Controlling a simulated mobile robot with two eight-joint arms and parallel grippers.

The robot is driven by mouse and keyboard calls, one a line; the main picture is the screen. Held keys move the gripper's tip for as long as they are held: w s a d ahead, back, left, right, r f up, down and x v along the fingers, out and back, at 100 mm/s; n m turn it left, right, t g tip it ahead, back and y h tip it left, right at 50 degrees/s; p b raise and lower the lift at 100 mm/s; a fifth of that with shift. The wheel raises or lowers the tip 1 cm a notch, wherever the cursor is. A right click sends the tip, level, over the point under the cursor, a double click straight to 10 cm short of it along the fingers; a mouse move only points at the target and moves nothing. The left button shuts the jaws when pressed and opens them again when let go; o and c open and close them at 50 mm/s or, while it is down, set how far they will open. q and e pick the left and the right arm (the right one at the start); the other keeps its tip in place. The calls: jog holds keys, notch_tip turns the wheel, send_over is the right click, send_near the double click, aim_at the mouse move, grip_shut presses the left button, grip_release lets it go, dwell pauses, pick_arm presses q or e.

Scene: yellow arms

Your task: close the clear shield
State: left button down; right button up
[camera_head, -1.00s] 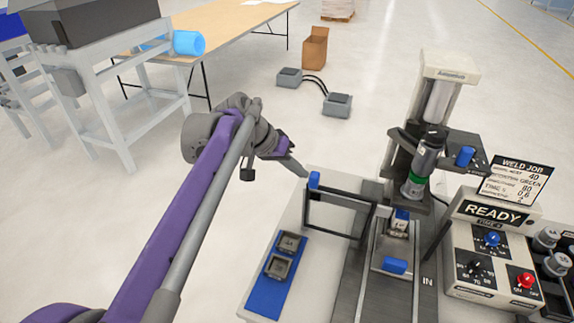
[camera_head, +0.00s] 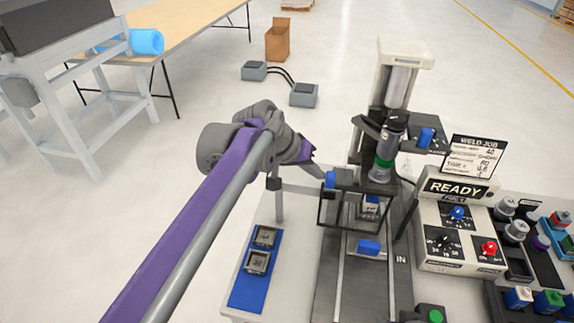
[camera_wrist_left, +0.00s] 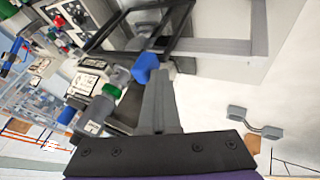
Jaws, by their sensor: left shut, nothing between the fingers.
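The clear shield (camera_head: 346,210) is a dark-framed clear pane across the front of the welding station, below the weld head (camera_head: 388,150). A blue knob (camera_head: 330,179) sits at its upper left corner. My left gripper (camera_head: 316,169) is shut and empty, its tip right beside the knob, at its left. The left wrist view shows the shut fingers (camera_wrist_left: 157,95) ending against or very near the blue knob (camera_wrist_left: 145,64); I cannot tell whether they touch. A small part (camera_head: 371,204) on the slide shows behind the shield. My right gripper is not in view.
A control box (camera_head: 460,225) reading READY and a job card (camera_head: 473,158) stand at the right. A blue mat (camera_head: 250,290) with two small parts lies at the left.

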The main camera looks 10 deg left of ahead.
pick_arm(q)
jog(key=d, duration=0.6)
jog(key=shift+d, duration=0.2)
jog(key=shift+s, duration=0.15)
